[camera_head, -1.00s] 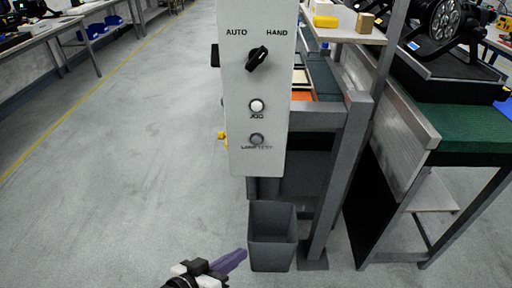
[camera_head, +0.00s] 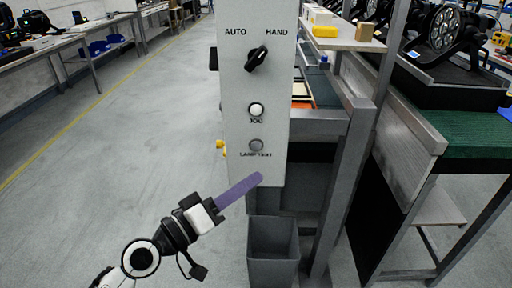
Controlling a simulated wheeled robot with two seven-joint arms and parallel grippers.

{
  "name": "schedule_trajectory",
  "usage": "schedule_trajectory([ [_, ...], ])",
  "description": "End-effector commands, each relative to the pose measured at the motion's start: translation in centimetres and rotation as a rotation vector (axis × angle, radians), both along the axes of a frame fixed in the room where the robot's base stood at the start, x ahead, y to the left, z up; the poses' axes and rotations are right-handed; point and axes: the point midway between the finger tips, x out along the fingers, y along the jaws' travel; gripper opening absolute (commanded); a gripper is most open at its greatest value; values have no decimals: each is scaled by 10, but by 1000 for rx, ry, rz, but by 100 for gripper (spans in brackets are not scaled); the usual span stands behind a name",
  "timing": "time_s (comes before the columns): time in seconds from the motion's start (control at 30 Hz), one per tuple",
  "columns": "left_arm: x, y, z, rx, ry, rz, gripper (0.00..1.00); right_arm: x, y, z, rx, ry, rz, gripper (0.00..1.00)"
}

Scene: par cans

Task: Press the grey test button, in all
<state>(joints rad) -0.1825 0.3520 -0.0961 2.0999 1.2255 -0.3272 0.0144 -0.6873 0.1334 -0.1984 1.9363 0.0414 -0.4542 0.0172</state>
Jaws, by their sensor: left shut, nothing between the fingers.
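The grey test button (camera_head: 256,145) sits low on the white control panel (camera_head: 270,90), above the label "LAMP TEST". My left gripper (camera_head: 260,177) comes in from the lower left. Its purple fingers are shut with nothing between them. In the picture the fingertips lie just below the grey button and its label, over the panel's lower edge; I cannot tell whether they touch the panel. The button is in full view. My right gripper does not show.
Above the grey button are a white JOG button (camera_head: 256,109) and a black AUTO/HAND selector (camera_head: 257,59). A grey bin (camera_head: 273,262) stands below the panel. Workbenches with par cans (camera_head: 440,35) stand to the right. Open floor lies to the left.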

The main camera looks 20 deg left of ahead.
Motion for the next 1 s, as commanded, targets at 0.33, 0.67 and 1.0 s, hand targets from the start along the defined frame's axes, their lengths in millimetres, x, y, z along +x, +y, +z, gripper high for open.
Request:
schedule_trajectory([
  [0.33,45,13,-1,0,-1,1,0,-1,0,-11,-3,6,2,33],
  [0.67,75,22,-1,1,0,0,0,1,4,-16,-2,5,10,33],
  [1.0,79,23,0,0,2,0,0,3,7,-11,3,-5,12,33],
])
